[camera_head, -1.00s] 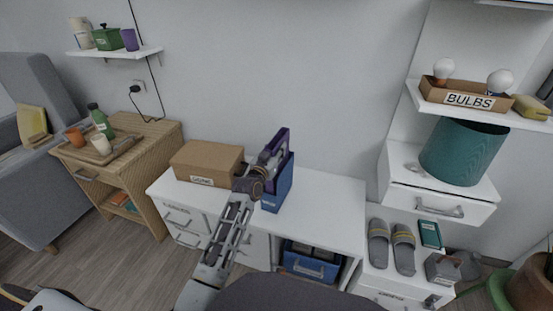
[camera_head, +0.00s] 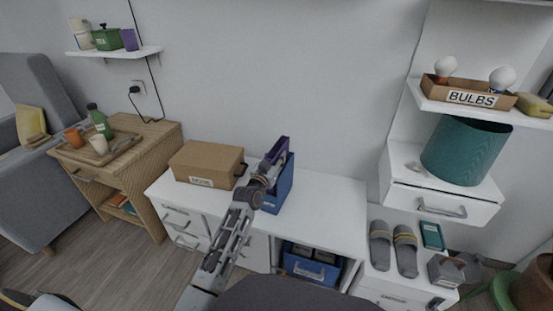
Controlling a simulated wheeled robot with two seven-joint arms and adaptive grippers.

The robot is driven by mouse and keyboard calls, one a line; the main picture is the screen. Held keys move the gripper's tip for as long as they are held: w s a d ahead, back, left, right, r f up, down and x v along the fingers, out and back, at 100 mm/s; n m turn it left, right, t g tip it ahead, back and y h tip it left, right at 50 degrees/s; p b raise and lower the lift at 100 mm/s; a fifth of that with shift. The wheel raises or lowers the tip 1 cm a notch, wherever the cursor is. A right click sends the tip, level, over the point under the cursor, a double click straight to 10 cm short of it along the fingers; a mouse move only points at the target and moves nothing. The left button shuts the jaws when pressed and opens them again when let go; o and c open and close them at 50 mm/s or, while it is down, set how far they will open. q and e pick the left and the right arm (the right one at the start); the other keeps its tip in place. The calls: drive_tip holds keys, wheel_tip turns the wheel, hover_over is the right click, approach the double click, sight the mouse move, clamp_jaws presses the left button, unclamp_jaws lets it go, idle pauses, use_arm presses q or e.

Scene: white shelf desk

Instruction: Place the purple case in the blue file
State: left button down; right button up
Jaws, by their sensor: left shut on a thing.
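The blue file (camera_head: 284,186) stands upright on the white desk, right of the cardboard box. The purple case (camera_head: 280,147) is upright, with its upper part showing above the blue file's top. Its lower part is hidden by my gripper and the file, so how deep it sits inside I cannot tell. My left gripper (camera_head: 270,168) is shut on the purple case at the file's left side. My arm comes up from the bottom and covers part of the desk. My right gripper is not in view.
A cardboard box (camera_head: 205,163) stands close left of the file on the white desk (camera_head: 331,210). The desk is clear to the file's right. A blue bin (camera_head: 310,265) sits below the desktop. Shelves with a bulbs box (camera_head: 468,95) are at right.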

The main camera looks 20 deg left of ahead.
use_arm(q)
drive_tip(key=shift+f, duration=0.35)
drive_tip(key=shift+f, duration=0.2)
drive_tip(key=c, duration=1.1)
unclamp_jaws()
drive_tip(key=shift+s+f, duration=0.1)
drive_tip(key=shift+f, duration=0.1)
